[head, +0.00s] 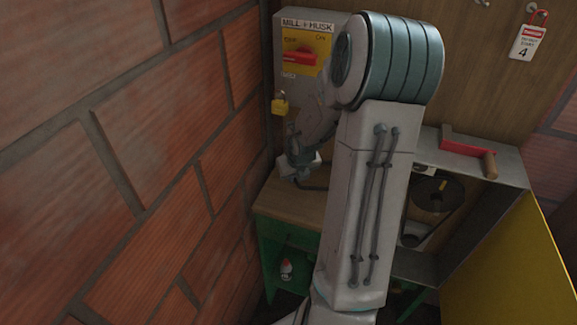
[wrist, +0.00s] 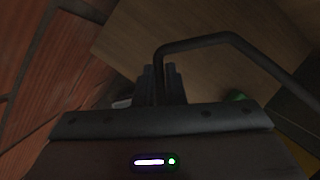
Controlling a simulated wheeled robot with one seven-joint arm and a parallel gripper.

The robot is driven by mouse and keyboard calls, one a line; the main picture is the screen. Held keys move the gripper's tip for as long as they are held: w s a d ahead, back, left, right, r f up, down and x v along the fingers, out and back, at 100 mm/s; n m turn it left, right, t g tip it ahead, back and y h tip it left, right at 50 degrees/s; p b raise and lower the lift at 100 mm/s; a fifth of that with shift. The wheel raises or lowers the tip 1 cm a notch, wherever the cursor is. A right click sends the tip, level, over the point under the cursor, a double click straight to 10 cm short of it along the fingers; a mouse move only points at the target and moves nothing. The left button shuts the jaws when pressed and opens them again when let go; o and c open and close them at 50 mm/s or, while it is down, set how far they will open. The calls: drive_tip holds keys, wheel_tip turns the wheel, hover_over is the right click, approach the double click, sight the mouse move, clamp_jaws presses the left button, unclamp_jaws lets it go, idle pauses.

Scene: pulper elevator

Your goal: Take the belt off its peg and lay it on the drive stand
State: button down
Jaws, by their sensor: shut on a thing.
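My gripper (wrist: 163,85) is shut on the belt, a black band (wrist: 195,42) that rises from between the fingers and bends away to the right in the wrist view. In the head view my gripper (head: 298,165) is partly hidden by my arm, over the wooden-topped bench by the brick wall. A short dark piece of the belt (head: 313,188) seems to show just below it. I cannot make out the peg, nor tell for sure which piece is the drive stand.
A grey housing (head: 505,165) with its yellow door (head: 515,265) open shows a dark pulley (head: 437,193) inside. A red tool (head: 460,145) lies on top. The brick wall (head: 120,200) is close at left. A switch box (head: 300,40) and padlock (head: 280,104) are behind the arm.

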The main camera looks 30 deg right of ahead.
drive_tip(key=shift+s+d+f+b, duration=0.1)
drive_tip(key=shift+s+f+b, duration=0.2)
drive_tip(key=shift+f, duration=0.4)
wheel_tip(320, 180, down, 7)
drive_tip(key=b, duration=0.7)
drive_tip(key=shift+w+r+b, duration=0.1)
drive_tip(key=shift+b, duration=0.2)
drive_tip(key=c, duration=1.4)
unclamp_jaws()
drive_tip(key=shift+c, duration=0.2)
drive_tip(key=shift+r, duration=0.15)
drive_tip(key=p+v, duration=0.8)
drive_tip(key=v, duration=0.5)
drive_tip(key=shift+r, duration=0.25)
